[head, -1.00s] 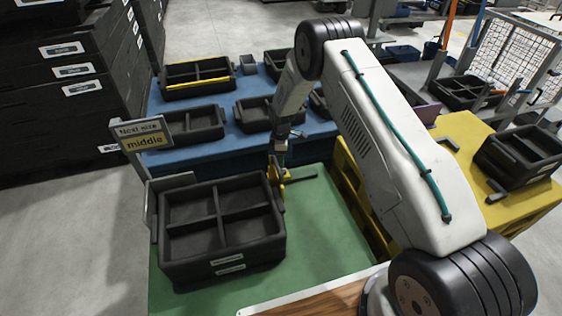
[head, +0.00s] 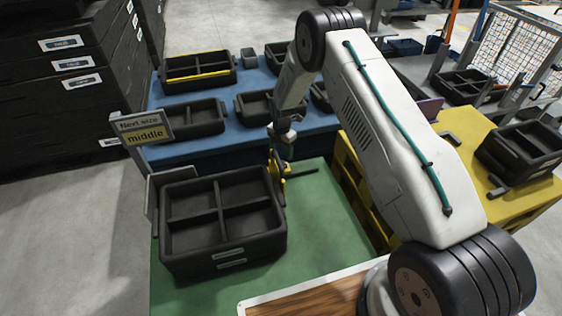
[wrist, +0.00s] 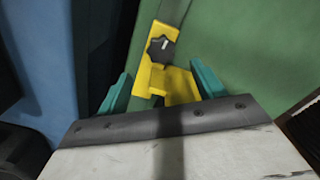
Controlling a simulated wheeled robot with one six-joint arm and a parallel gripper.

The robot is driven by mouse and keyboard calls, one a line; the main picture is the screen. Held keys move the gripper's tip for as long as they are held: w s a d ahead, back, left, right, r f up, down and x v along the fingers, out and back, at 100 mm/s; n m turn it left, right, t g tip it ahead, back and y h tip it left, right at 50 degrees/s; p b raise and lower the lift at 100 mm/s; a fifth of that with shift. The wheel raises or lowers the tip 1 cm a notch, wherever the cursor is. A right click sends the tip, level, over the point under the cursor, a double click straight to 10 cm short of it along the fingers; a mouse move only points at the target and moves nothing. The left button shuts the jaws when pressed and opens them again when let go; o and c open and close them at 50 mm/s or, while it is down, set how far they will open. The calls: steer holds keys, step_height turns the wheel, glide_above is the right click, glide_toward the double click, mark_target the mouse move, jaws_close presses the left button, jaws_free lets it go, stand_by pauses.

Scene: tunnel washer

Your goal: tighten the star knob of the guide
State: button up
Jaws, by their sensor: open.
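The guide is a yellow bracket (wrist: 148,75) on a dark rail over the green table top. Its star knob (wrist: 161,48) is dark with a pale mark on its face and shows in the wrist view, above centre. My gripper (wrist: 160,82) is open, with its two teal fingers apart on either side of the lower part of the yellow bracket. The knob lies a little beyond the fingertips, not between them. In the head view the yellow guide (head: 281,172) stands at the right rim of the black divided crate, below my wrist. The knob is too small to make out there.
The black divided crate (head: 222,249) stands close to the left of the guide. A sign reading "Next size middle" (head: 142,130) stands behind it. A blue table (head: 222,140) with several black bins lies beyond, and a yellow table (head: 462,140) is at right.

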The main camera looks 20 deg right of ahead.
mark_target(282, 161)
steer(key=f, duration=0.7)
steer(key=shift+d+f, duration=0.2)
steer(key=shift+f, duration=0.1)
